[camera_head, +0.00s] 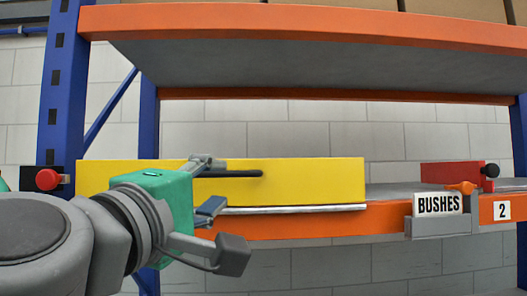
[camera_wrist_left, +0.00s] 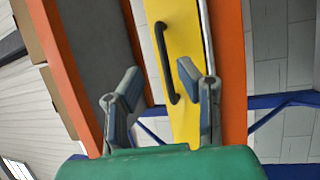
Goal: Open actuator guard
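The actuator guard is a long yellow panel (camera_head: 310,180) standing along the front of the shelf, with a silver rod (camera_head: 295,209) along its lower edge. A black bar handle (camera_head: 240,174) is on its face. The guard also shows in the left wrist view (camera_wrist_left: 184,30), with its handle (camera_wrist_left: 162,60) ahead of and between my fingertips. My left gripper (camera_head: 214,187) is open in front of the guard, at the handle's left part. The wrist view shows the fingers (camera_wrist_left: 160,78) apart with nothing between their pads. What is behind the guard is hidden. My right gripper is not in view.
The orange shelf beam (camera_head: 385,218) carries a BUSHES label holder (camera_head: 438,204) and a "2" tag. A red block (camera_head: 452,174) with a black knob stands at the right. A red button (camera_head: 47,179) is on the left blue post (camera_head: 64,90). An upper shelf (camera_head: 300,20) spans overhead.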

